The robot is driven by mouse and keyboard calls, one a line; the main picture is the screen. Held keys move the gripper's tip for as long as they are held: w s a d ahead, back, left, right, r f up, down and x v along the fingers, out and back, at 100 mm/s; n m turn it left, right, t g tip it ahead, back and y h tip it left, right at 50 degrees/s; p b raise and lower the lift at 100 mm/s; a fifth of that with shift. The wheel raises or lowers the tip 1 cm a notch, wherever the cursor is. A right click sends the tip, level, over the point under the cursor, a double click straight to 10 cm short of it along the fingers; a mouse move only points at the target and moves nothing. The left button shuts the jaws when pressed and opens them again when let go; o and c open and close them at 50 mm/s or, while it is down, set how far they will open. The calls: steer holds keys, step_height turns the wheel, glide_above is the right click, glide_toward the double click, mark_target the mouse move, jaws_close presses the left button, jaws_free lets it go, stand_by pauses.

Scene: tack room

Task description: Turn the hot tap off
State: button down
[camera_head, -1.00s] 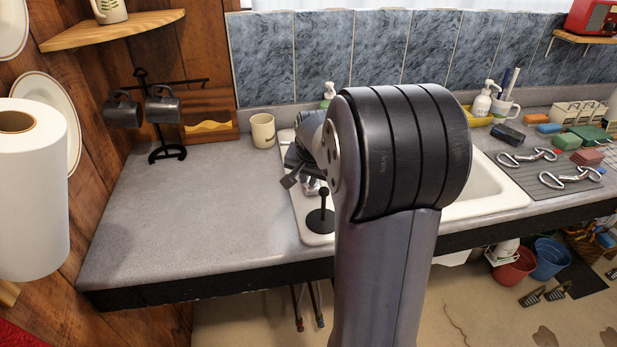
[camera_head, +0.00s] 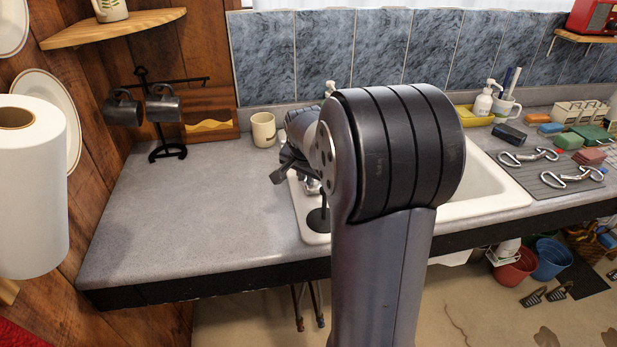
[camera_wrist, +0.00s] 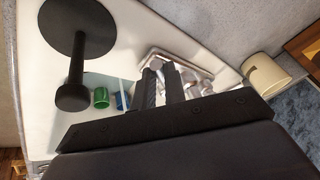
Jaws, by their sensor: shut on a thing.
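The chrome tap fittings (camera_wrist: 193,82) show in the wrist view at the sink's edge, partly hidden behind my fingers. A small chrome part (camera_head: 312,187) also shows in the head view beside my wrist. My gripper (camera_wrist: 161,72) is at these fittings, its two dark fingers close together and shut on what appears to be the hot tap's handle. The held part is mostly covered by the fingers, and I cannot tell its exact angle. In the head view my arm hides the spout and much of the white sink (camera_head: 490,190).
A black upright stopper-like thing (camera_wrist: 78,45) stands close beside my gripper at the sink's edge. A cream mug (camera_head: 263,130) stands behind on the counter. The grey counter (camera_head: 190,220) to the left is clear. Soap and bits (camera_head: 572,176) lie right.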

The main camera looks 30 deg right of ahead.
steer(key=m, duration=0.1)
steer(key=w+a+m+g+h+b, duration=0.1)
steer(key=m, duration=0.1)
steer(key=w+m+b, duration=0.1)
steer(key=m, duration=0.1)
steer(key=shift+w+a+f+h, duration=0.1)
steer(key=shift+w+a+h, duration=0.15)
steer(key=shift+h, duration=0.15)
steer(key=w+m, duration=0.1)
steer(key=m+g, duration=0.1)
steer(key=m, duration=0.1)
steer(key=shift+w+a+m+g+h+b, duration=0.1)
steer(key=shift+w+m+g+h+b, duration=0.2)
steer(key=shift+w+b, duration=0.1)
steer(key=shift+w+m+g, duration=0.3)
steer(key=shift+w+m, duration=0.05)
steer(key=shift+m, duration=0.35)
steer(key=shift+w+m+g, duration=0.3)
steer(key=shift+m, duration=0.4)
steer(key=c, duration=1.5)
jaws_free()
steer(key=shift+o, duration=0.2)
steer(key=shift+r, duration=0.2)
steer(key=v, duration=1)
steer(key=shift+a+r, duration=0.25)
